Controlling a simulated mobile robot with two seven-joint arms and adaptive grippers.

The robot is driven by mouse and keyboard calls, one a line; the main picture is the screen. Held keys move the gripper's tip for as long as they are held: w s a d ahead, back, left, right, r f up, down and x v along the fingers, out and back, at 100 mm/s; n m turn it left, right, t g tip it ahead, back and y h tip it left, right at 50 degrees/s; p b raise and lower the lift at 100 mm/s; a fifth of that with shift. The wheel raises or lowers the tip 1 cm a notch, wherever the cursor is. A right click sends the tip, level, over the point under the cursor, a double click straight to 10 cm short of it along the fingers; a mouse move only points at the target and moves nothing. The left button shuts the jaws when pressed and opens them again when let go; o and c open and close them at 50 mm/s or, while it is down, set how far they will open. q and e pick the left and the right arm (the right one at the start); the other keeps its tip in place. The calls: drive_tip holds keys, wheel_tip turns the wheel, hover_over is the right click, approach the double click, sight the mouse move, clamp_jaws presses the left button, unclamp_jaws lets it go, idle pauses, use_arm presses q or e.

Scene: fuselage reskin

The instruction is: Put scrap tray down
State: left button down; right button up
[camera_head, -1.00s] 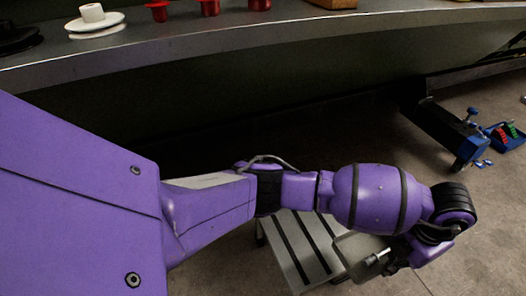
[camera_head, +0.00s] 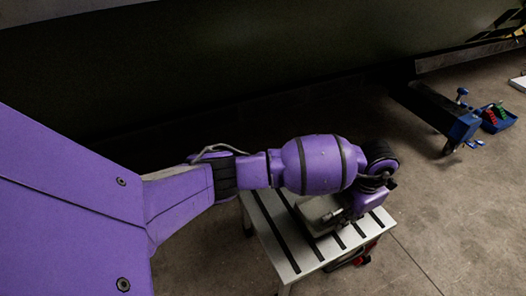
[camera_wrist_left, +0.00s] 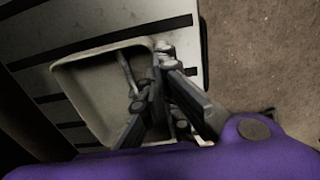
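The scrap tray (camera_wrist_left: 88,92) is a shallow, pale grey tray with rounded corners. In the wrist view it lies over a light slatted stand (camera_wrist_left: 100,20) with dark grooves. My left gripper (camera_wrist_left: 152,68) is at the tray's right wall, its fingers closed around the rim. In the head view the tray (camera_head: 313,209) is partly hidden under my purple arm, and the gripper (camera_head: 335,216) shows small beside it. The tray is above or on the stand's top (camera_head: 290,262); I cannot tell whether it touches. My right gripper is not in view.
A blue bench-like fixture (camera_head: 447,118) and a blue bin (camera_head: 497,118) with red and green items stand on the floor at right. Something red (camera_head: 366,256) shows below the stand. Brown floor (camera_head: 440,215) is open right of the stand.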

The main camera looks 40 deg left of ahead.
use_arm(q)
wheel_tip(320, 180, down, 3)
drive_tip(key=shift+d+b, duration=0.1)
drive_tip(key=shift+b, duration=0.3)
drive_tip(key=shift+r, duration=0.15)
drive_tip(key=c, duration=2.1)
unclamp_jaws()
drive_tip(key=shift+o, duration=0.6)
drive_tip(key=shift+w, duration=0.1)
